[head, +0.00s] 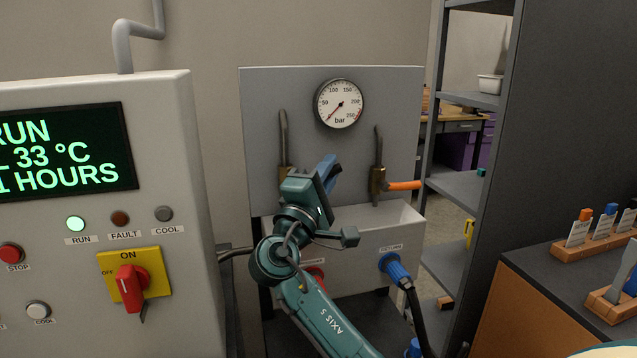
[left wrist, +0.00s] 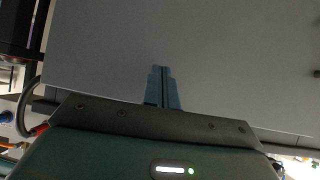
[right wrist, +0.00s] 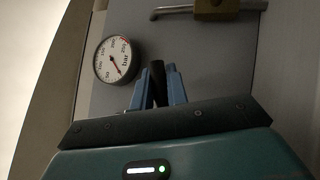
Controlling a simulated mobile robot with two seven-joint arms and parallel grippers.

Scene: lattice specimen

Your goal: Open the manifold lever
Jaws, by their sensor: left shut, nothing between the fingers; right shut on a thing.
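The manifold is a grey panel (head: 262,90) with a round gauge (head: 341,104) and two brass valves. The right valve (head: 377,180) has an orange lever (head: 404,185) lying level to the right. The left valve (head: 284,176) is partly hidden behind my right gripper. My right gripper (head: 330,172) is in front of the panel, between the valves. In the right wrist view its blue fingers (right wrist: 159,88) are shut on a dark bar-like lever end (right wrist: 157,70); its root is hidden. My left gripper (left wrist: 163,88) is shut and empty before a plain grey surface, outside the head view.
A grey cabinet (head: 180,120) with a lit display and a red switch (head: 131,284) stands at the left. A blue hose coupling (head: 397,270) and a partly hidden red one (head: 317,274) sit below the panel. Shelving (head: 460,186) and a bench (head: 570,262) are at the right.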

